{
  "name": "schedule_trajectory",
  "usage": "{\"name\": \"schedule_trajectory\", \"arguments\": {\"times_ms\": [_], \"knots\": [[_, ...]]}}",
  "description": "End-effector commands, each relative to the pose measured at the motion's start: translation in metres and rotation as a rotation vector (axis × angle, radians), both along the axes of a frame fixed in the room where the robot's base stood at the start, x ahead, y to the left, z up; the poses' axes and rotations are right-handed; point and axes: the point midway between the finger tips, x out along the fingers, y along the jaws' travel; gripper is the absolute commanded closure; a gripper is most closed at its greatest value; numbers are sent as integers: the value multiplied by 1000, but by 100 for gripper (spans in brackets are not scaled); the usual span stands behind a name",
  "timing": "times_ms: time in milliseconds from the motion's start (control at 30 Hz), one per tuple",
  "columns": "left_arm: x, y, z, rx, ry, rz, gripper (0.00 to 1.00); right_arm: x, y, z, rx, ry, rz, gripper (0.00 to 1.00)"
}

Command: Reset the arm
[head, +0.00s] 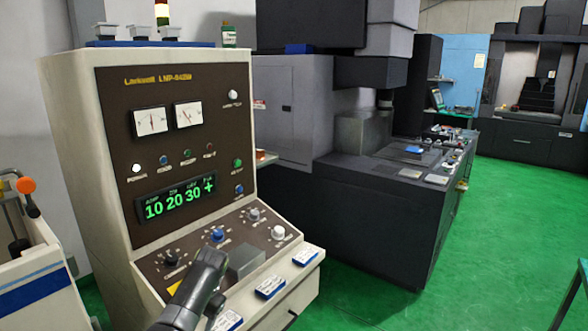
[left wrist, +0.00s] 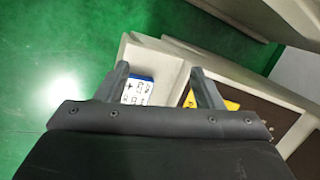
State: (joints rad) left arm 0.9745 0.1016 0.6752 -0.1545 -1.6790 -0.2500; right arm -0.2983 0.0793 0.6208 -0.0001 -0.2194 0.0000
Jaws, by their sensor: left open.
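My left gripper (left wrist: 160,70) shows in the left wrist view with its two fingers apart and nothing held between them. Beyond the fingers are a white card with a blue edge (left wrist: 138,90) and a yellow label (left wrist: 226,104) on the machine's ledge. In the head view my dark left arm (head: 200,285) reaches up from the bottom in front of the control console (head: 80,150). It covers part of the lower panel; the fingertips cannot be made out there. My right gripper is in neither view.
The console has a green-digit display (head: 175,198), two dial gauges (head: 170,118), knobs and buttons. White-blue cards (head: 270,287) lie along its front ledge. A dark machine (head: 385,210) stands behind to the right. Open green floor (head: 510,230) lies at right. A cart (head: 35,260) stands at left.

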Motion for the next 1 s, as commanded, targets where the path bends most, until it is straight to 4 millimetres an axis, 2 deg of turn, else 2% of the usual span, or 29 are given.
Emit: {"name": "schedule_trajectory", "arguments": {"times_ms": [33, 200, 367, 500, 733, 867, 1000], "knots": [[-13, 5, -20, -15, -10, 15, 39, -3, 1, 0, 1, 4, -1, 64], [-54, 17, -66, -61, -67, 59, 39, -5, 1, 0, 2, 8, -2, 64], [-102, 28, -99, -100, -122, 103, 39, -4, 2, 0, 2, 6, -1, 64], [-152, 37, -117, -127, -168, 144, 39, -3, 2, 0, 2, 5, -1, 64], [-240, 48, -125, -166, -246, 209, 39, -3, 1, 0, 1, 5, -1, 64], [-293, 52, -117, -185, -290, 246, 39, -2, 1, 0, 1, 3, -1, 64], [-343, 54, -100, -198, -336, 280, 39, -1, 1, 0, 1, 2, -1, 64]]}}
